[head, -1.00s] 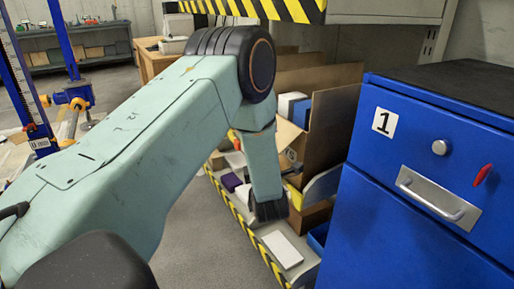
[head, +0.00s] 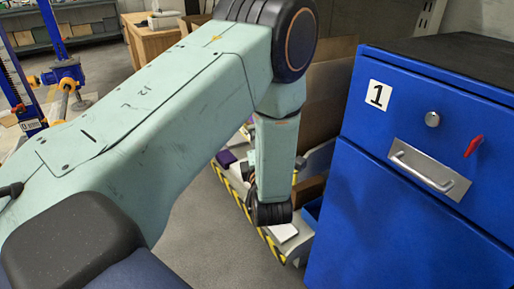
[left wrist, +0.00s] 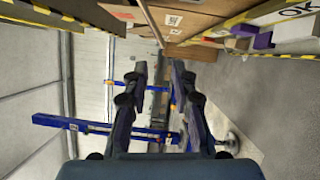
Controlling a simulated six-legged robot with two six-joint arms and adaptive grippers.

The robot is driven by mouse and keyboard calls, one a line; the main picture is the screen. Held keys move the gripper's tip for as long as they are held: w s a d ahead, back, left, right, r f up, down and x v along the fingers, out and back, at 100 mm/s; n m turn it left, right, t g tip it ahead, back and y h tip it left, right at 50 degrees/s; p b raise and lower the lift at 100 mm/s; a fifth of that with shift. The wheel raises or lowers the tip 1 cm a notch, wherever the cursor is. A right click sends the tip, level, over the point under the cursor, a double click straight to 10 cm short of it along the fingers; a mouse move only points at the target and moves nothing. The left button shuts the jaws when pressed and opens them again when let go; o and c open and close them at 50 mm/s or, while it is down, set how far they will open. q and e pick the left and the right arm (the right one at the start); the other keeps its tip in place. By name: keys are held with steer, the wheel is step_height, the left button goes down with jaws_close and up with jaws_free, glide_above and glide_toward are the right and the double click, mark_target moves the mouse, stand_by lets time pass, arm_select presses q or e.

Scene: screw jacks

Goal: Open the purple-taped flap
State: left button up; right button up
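My left gripper (left wrist: 158,78) is open and empty in the left wrist view, its two dark fingers apart. In the head view my left arm ends at a dark wrist joint in front of the shelf, and the fingers cannot be made out. A brown cardboard panel (head: 326,98) stands partly behind my arm. Cardboard boxes (left wrist: 194,20) show at the top of the left wrist view, beyond the fingertips and not between them. I cannot make out purple tape on any flap. My right gripper is not in view.
A blue cabinet (head: 405,190) marked 1 stands close on the right. The low shelf (head: 243,197) has a yellow-black edge. A purple box (head: 227,158) is on it; a purple thing (left wrist: 263,40) shows in the left wrist view. Grey floor (head: 215,235) is clear in front.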

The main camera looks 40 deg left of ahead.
arm_select(q)
steer(key=v, duration=0.4)
steer(key=shift+s+d, duration=0.1)
steer(key=shift+f, duration=0.1)
stand_by(0.6)
